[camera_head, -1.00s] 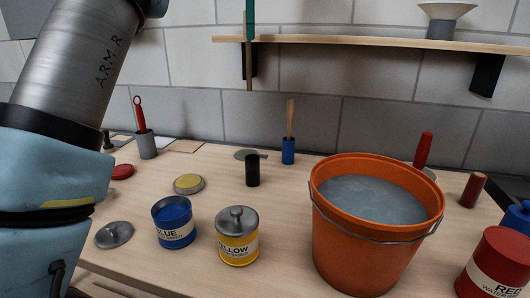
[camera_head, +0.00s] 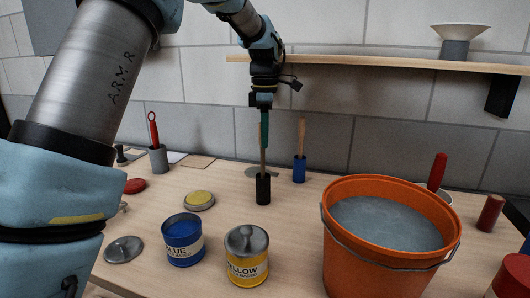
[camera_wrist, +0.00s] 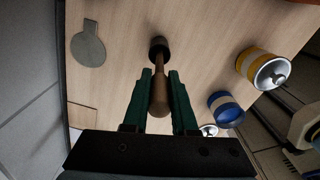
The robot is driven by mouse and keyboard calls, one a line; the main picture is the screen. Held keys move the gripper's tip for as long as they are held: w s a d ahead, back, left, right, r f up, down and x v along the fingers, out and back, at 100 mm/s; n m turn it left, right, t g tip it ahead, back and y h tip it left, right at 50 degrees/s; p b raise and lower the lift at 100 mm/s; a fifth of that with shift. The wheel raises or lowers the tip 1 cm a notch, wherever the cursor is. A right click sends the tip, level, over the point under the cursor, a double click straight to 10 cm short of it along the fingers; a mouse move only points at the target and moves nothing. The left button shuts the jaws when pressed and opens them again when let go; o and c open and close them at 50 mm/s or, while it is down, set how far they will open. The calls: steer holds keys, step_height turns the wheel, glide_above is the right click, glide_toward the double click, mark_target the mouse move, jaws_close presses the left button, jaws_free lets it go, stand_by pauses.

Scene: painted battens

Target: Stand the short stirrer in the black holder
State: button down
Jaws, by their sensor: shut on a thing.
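My gripper (camera_head: 264,146), with green fingers, points down above the black holder (camera_head: 263,190) and is shut on a wooden stirrer (camera_head: 263,162). The stirrer hangs nearly upright, and its lower end meets the mouth of the holder. I cannot tell how deep it goes in. In the wrist view the stirrer (camera_wrist: 160,95) lies between the two green fingers (camera_wrist: 160,75), with the black holder (camera_wrist: 158,44) in line beyond its end. The holder stands upright on the table.
A blue holder with a wooden-handled tool (camera_head: 300,166) stands close on the right. The orange bucket (camera_head: 345,240), yellow tin (camera_head: 247,268) and blue tin (camera_head: 183,250) are nearer. A grey holder with a red tool (camera_head: 158,160) stands left. The shelf (camera_head: 400,64) is behind.

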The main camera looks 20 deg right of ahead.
mark_target(263, 154)
steer(key=shift+f+p, duration=0.5)
steer(key=shift+f, duration=2.4)
steer(key=c, duration=0.7)
jaws_free()
